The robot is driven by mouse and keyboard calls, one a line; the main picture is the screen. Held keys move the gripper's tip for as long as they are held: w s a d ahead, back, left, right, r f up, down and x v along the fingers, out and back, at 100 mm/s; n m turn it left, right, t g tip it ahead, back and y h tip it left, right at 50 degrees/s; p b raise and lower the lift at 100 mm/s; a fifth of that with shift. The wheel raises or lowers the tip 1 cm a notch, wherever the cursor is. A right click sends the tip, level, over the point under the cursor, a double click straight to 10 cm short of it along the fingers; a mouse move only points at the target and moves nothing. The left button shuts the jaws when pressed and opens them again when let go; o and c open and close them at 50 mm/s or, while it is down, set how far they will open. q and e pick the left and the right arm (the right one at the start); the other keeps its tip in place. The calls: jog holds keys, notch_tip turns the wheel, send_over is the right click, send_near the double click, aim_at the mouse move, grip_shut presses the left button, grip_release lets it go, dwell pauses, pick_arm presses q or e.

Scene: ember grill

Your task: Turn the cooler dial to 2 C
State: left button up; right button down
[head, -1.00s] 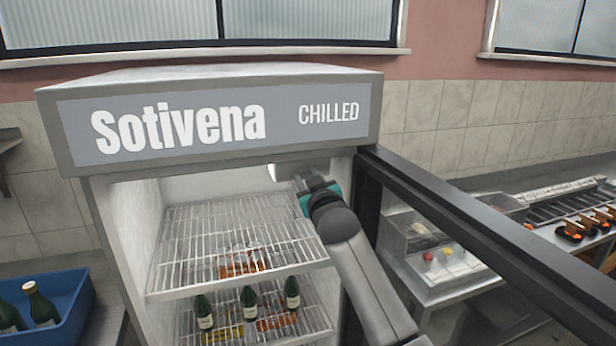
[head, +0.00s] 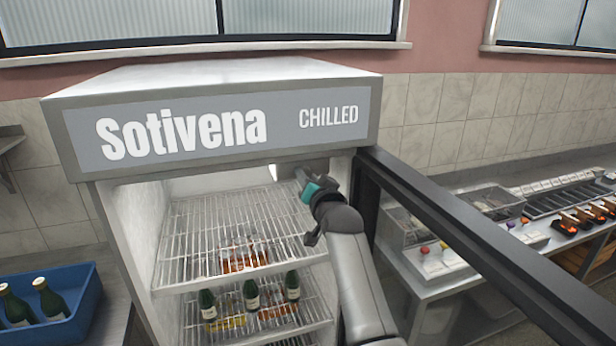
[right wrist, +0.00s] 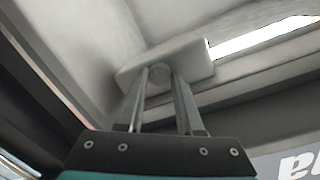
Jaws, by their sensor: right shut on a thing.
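The cooler (head: 369,100) stands with its door open to the right. In the right wrist view, a pale housing (right wrist: 190,57) sits under the cooler's ceiling, and a small round dial (right wrist: 160,74) shows on it. My right gripper (right wrist: 161,82) is shut on the dial, one finger on each side of it. The dial's marks and setting cannot be read. In the head view my right gripper (head: 303,178) is up inside the cooler's top right corner, and the dial is hidden there. My left gripper is not in view.
The open door's dark frame (head: 470,245) runs along the right of my right arm. Wire shelves (head: 185,245) below hold several bottles. A blue crate (head: 75,325) with bottles is at left. A counter (head: 420,285) stands at right.

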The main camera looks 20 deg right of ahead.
jog(key=shift+m, duration=0.4)
jog(key=c, duration=0.5)
grip_release()
jog(key=shift+c, duration=0.2)
jog(key=shift+s, duration=0.1)
jog(key=s+r+b, duration=0.1)
jog(key=s+b, duration=0.1)
jog(key=s, duration=1.3)
